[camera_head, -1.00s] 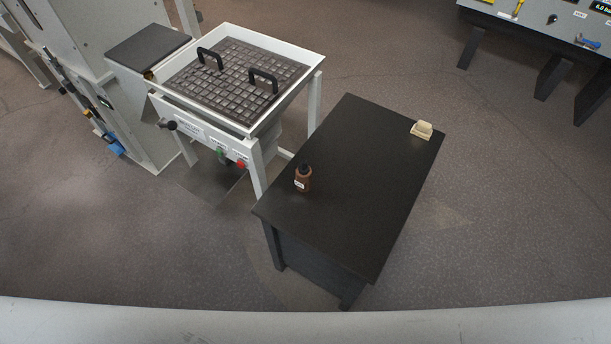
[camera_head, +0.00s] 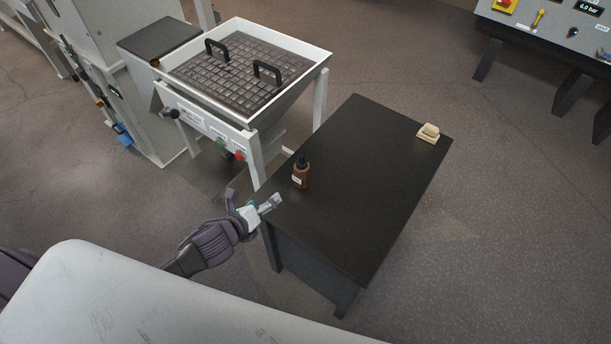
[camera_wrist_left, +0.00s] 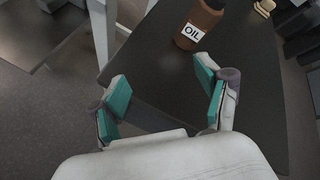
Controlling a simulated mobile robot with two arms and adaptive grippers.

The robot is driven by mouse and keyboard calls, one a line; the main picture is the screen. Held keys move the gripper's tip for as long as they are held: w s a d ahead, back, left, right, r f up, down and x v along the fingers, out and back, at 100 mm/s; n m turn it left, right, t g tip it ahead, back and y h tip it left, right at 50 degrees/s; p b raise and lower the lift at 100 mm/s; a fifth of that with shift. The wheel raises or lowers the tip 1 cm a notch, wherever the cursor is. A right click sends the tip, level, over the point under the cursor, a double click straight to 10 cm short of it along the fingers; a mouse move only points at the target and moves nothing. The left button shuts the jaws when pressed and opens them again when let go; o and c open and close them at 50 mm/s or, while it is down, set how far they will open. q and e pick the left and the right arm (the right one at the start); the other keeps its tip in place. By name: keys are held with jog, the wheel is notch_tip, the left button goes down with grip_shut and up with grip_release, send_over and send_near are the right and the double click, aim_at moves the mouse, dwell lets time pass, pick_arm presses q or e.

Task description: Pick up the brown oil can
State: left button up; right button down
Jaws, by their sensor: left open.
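The brown oil can (camera_head: 301,177) stands upright on the black table (camera_head: 360,180), near its left edge. It has a dark cap and a white label. In the left wrist view the can (camera_wrist_left: 201,22) shows its "OIL" label and lies beyond the fingertips; its top is cut off by the frame. My left gripper (camera_head: 252,200) is at the table's near left corner, a short way to the lower left of the can and not touching it. In the left wrist view the left gripper (camera_wrist_left: 163,82) is open, with nothing between its teal pads. My right gripper is not in view.
A cream-coloured block (camera_head: 428,134) sits at the table's far right corner. A white-framed machine with a grid top (camera_head: 235,85) stands close to the table's left side. A control bench (camera_head: 560,45) is at the upper right. Most of the tabletop is clear.

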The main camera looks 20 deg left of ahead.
aim_at(297, 174)
pick_arm(q)
notch_tip(297, 174, up, 5)
jog(key=w+d+m+t+h, duration=0.1)
jog(key=w+d+m+h, duration=0.15)
jog(key=m, duration=0.75)
jog(key=b+x, duration=0.1)
jog(key=x, duration=0.6)
jog(key=shift+w+d, duration=0.2)
jog(key=shift+d, duration=0.05)
jog(key=x, duration=0.5)
jog(key=shift+w+f, duration=0.1)
jog(key=shift+f, duration=0.15)
grip_shut()
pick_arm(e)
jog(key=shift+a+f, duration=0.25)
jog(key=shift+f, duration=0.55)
